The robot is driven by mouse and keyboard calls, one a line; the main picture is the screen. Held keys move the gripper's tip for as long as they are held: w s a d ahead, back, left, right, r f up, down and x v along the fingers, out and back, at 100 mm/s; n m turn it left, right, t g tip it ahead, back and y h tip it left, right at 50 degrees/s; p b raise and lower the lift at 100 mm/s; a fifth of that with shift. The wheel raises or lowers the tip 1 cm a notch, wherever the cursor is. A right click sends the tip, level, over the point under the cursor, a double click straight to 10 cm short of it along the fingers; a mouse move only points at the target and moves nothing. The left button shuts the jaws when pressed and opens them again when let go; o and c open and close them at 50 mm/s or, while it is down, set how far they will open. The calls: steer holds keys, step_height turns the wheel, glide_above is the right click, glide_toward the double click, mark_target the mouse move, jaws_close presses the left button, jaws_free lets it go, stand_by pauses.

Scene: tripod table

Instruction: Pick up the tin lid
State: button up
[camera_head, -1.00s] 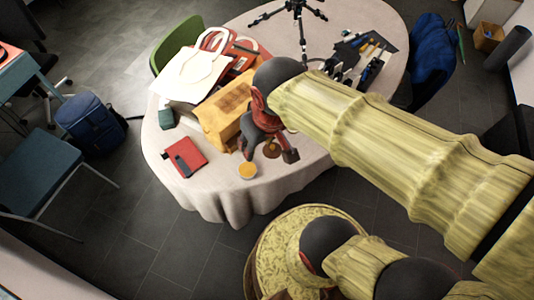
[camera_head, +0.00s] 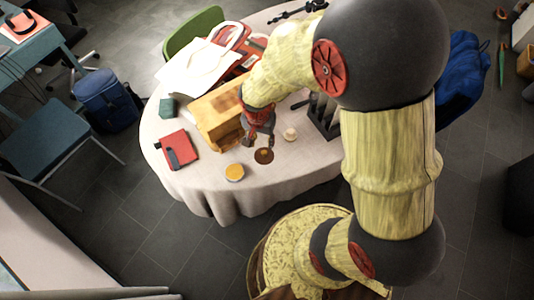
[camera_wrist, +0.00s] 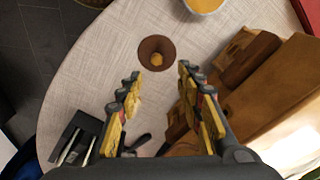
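The tin lid looks to be the small brown disc (camera_head: 264,156) with a yellowish knob, lying flat on the table near its front edge. It also shows in the wrist view (camera_wrist: 145,48), just beyond my fingertips. My gripper (camera_head: 258,143) is above the table, close to the disc and apart from it. In the wrist view my gripper (camera_wrist: 158,73) is open, with a wide, empty gap between the yellow-padded fingers. The gap lines up with the knob.
A round orange-topped container (camera_head: 234,172) stands left of the disc. A wooden box (camera_head: 212,118) is close behind, beside my gripper. A small cream object (camera_head: 290,134) and dark slotted holder (camera_head: 322,115) are to the right. A red notebook (camera_head: 178,149) lies left on the pale tablecloth (camera_head: 205,180).

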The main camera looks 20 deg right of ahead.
mark_target(264, 152)
steer(key=f+b, duration=0.1)
steer(key=f, duration=0.1)
steer(key=f+b, duration=0.1)
steer(key=f, duration=0.2)
steer(key=f+b, duration=0.1)
steer(key=f, duration=0.1)
steer(key=shift+d+f, duration=0.4)
steer(key=shift+r, duration=0.1)
steer(key=c, duration=0.3)
jaws_close()
